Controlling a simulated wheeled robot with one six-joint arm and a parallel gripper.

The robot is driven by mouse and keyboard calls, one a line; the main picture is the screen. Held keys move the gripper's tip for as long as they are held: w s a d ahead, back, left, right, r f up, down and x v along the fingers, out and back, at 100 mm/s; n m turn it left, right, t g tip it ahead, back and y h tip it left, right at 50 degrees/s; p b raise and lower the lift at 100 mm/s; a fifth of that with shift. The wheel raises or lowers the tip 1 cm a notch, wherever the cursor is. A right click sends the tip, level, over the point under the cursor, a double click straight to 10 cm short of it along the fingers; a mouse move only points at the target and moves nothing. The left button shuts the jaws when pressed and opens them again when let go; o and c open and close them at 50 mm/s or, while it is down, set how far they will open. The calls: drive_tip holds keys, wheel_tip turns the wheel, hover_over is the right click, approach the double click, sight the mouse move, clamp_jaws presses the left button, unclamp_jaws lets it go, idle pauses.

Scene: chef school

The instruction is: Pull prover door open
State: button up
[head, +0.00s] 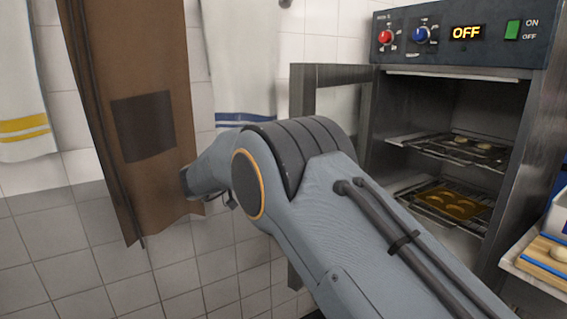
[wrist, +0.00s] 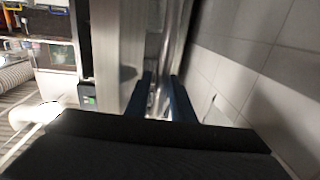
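The prover (head: 460,75) stands at the right of the head view, its front opening uncovered. Its door (head: 301,95), a metal frame around a see-through panel, stands swung out to the left of the opening. My arm crosses in front of the door and hides its lower part. In the wrist view, the two dark blue fingers of my gripper (wrist: 163,100) are apart, with a shiny upright metal strip (wrist: 169,60) showing between and beyond them. I cannot tell whether they touch it. My gripper's fingers are not clear in the head view.
Racks (head: 455,150) with trays of dough are inside the prover. A brown apron (head: 170,90) and towels (head: 240,60) hang on the tiled wall at left, near my arm. A board (head: 545,262) with dough lies at far right.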

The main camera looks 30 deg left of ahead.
drive_tip(key=shift+s+a, duration=0.15)
drive_tip(key=shift+s, duration=0.05)
drive_tip(key=b+v, duration=0.2)
drive_tip(key=v, duration=0.5)
drive_tip(key=shift+s, duration=0.2)
